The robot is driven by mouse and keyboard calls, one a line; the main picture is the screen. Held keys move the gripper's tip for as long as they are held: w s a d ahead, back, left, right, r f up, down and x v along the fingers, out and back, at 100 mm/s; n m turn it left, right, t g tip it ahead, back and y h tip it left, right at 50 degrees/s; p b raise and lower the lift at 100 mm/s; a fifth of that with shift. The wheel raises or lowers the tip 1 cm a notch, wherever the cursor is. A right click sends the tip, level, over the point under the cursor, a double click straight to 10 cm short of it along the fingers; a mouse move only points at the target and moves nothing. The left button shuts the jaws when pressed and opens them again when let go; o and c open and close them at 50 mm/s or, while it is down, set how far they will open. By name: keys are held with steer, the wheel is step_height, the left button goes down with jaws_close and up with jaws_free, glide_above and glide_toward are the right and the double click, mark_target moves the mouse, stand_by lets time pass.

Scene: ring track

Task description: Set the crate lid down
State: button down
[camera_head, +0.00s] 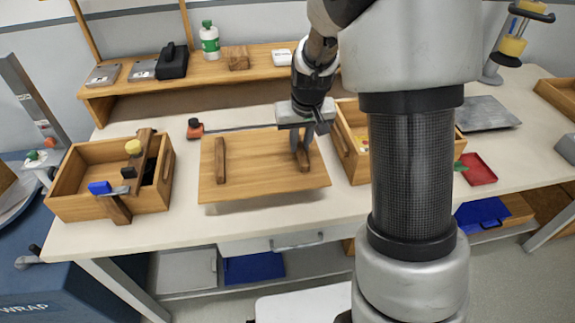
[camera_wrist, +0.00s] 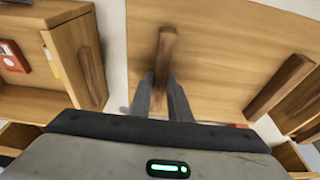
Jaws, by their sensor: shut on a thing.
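The crate lid (camera_head: 255,177) is a flat wooden panel with two dark wooden handle bars. In the head view it is over the middle of the workbench, between two wooden crates, with a shadow below its front edge. My gripper (camera_head: 303,150) is shut on the lid's right handle bar. In the wrist view my gripper (camera_wrist: 171,92) has its two fingers at one bar of the lid (camera_wrist: 225,45), and the other bar shows apart from them. Whether the lid touches the bench cannot be told for certain.
An open wooden crate (camera_head: 60,200) with tools stands left on the workbench (camera_head: 250,232). Another open crate (camera_head: 345,142) stands right of the lid, partly hidden by my arm. A red tray (camera_head: 480,170) lies further right. A raised shelf (camera_head: 130,83) with a bottle (camera_head: 210,42) runs behind.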

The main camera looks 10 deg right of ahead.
steer(key=shift+f+b, duration=0.4)
steer(key=shift+f, duration=2.7)
steer(key=c, duration=1.6)
jaws_free()
steer(key=shift+c, duration=0.2)
